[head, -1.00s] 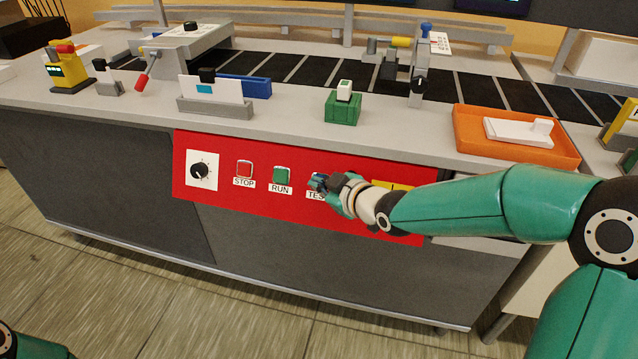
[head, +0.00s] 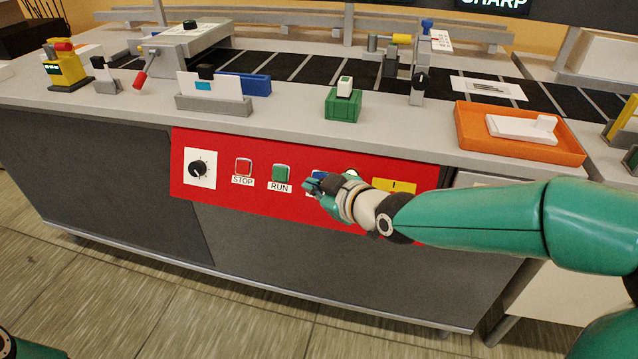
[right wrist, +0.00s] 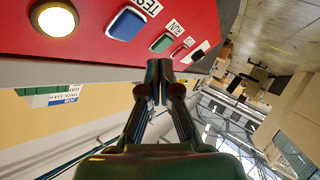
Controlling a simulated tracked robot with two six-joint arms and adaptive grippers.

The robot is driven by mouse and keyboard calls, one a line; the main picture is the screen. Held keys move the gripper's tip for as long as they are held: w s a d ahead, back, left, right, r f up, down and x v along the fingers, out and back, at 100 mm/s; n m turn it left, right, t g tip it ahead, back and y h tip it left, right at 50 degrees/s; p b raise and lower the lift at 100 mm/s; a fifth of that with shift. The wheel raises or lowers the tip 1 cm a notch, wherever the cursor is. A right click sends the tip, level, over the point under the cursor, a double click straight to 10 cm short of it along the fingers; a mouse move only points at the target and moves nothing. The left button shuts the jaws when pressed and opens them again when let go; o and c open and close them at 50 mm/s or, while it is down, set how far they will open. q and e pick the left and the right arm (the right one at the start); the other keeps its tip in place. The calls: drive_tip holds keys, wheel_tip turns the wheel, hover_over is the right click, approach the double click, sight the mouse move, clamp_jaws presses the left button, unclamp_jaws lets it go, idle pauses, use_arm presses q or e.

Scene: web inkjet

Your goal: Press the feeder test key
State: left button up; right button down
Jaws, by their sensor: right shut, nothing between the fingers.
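The red control panel (head: 240,205) on the front of the grey bench carries a blue test key (head: 318,175) to the right of the green RUN key (head: 282,173) and the red STOP key (head: 243,166). My right gripper (head: 309,187) is shut and empty, just in front of the blue key, covering most of its label. In the right wrist view the blue key (right wrist: 126,24) stands clear of the closed fingertips (right wrist: 158,78), with a gap between them. A round lamp (right wrist: 54,19) beside the key glows pale yellow. My left gripper is out of view.
A black dial (head: 198,168) is at the panel's left end and a yellow label (head: 395,186) at its right. A printed sheet (head: 488,88) lies on the dark belt above the orange tray (head: 470,137). A green block (head: 343,107) stands on the bench edge.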

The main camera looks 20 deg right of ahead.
drive_tip(key=shift+s+a+r, duration=0.5)
drive_tip(key=shift+s+r, duration=0.05)
drive_tip(key=shift+s, duration=0.2)
